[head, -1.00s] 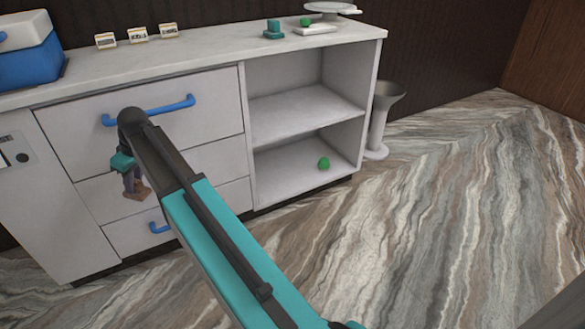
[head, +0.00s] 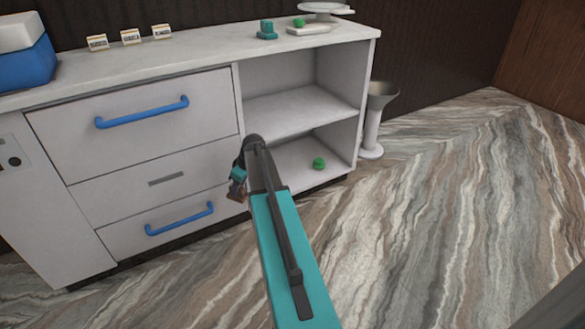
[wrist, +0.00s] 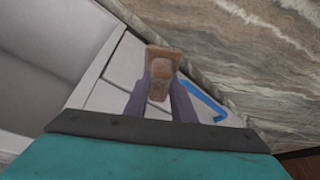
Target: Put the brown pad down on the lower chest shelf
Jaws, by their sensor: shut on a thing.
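My gripper (head: 237,184) is shut on the brown pad (head: 237,194), in front of the drawers, just left of the open shelves. In the wrist view the brown pad (wrist: 163,65) sits between the two purple-grey fingers of my gripper (wrist: 161,90). The lower chest shelf (head: 290,162) is the bottom compartment at the right end of the white chest. My arm hides part of its left side. A green ball (head: 319,163) lies on it near the front right.
The upper shelf (head: 290,115) is empty. Blue drawer handles (head: 143,112) stick out from the chest front. A metal-topped pedestal (head: 372,130) stands right of the chest. The marbled floor (head: 450,200) is clear. The countertop holds a blue box (head: 25,65), small signs and a scale.

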